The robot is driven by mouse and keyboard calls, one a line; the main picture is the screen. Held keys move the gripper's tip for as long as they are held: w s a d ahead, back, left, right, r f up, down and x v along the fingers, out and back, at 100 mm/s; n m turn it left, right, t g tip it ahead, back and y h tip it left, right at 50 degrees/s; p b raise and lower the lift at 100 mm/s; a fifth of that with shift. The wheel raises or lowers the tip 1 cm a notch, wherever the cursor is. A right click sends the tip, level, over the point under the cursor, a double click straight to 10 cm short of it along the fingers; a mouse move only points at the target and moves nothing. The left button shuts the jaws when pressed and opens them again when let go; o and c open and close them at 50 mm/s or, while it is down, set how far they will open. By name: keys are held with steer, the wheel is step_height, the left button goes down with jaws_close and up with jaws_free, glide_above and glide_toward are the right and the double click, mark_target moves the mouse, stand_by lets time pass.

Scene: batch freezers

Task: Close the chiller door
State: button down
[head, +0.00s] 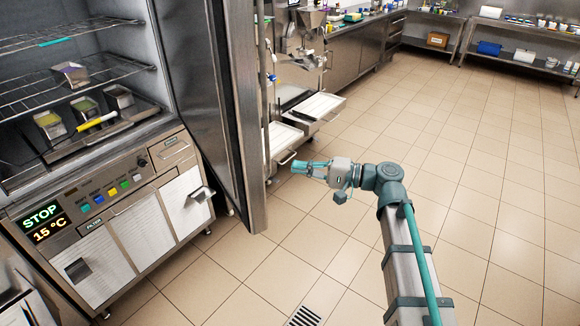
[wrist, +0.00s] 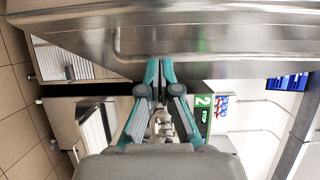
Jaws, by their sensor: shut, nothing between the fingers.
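The chiller (head: 75,130) stands at the left in the head view, with its inside showing. Its tall steel door (head: 240,120) is swung wide open, its free edge towards me. My gripper (head: 297,166) is shut and empty, to the right of the door edge, fingers pointing left towards the door. In the wrist view my fingertips (wrist: 153,64) reach a broad steel panel (wrist: 210,40), which looks like the door's outer face. I cannot tell whether they touch it. That outer face is mostly hidden in the head view.
A control panel (head: 90,200) below reads STOP and 15 °C. Machines with white trays (head: 318,106) stand behind the door. A floor drain (head: 304,316) lies in front; the tiled floor is clear.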

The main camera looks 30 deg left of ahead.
mark_target(268, 163)
steer(key=shift+p+x, duration=1.45)
steer(key=shift+x, duration=2.95)
steer(key=shift+s, duration=0.1)
